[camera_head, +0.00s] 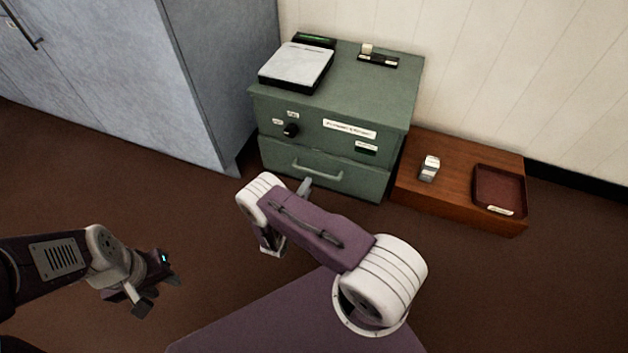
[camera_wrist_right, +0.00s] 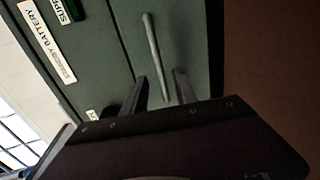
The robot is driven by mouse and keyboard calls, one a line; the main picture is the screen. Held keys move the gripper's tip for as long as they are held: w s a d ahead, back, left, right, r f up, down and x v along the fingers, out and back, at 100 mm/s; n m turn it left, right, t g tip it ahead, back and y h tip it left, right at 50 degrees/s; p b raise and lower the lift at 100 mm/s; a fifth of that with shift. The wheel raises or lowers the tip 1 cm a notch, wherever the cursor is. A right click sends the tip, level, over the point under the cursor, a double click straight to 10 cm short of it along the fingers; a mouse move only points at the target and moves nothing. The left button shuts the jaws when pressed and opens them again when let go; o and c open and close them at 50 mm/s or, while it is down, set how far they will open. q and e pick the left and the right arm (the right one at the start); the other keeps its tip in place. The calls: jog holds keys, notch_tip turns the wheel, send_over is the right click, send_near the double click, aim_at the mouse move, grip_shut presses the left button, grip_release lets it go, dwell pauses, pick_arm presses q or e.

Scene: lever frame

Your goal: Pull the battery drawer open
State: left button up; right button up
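The battery drawer (camera_head: 350,178) is the lower front of the green cabinet (camera_head: 400,105) and looks shut or nearly so. Its pale bar handle (camera_head: 318,173) runs across the front; in the right wrist view the handle (camera_wrist_right: 152,48) appears upright. My right gripper (camera_head: 303,187) is just in front of the drawer, partly hidden by its own arm. In the wrist view its fingers (camera_wrist_right: 160,80) are apart, with the near part of the handle between them in the picture; I see no contact. My left gripper (camera_head: 158,288) is open and empty, low at the left.
The cabinet's upper front has a black knob (camera_head: 291,130) and labels. A white-topped device (camera_head: 297,65) sits on top. A low wooden platform (camera_head: 440,200) with a dark red tray (camera_head: 499,172) stands right of it. A grey locker (camera_head: 150,75) stands left. Brown floor is clear in front.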

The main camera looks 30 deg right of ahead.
aim_at(315, 172)
jog(key=b+x, duration=0.6)
jog(key=x, duration=0.3)
jog(key=shift+s, duration=0.1)
jog(key=shift+r, duration=0.1)
grip_shut()
dwell(1.0)
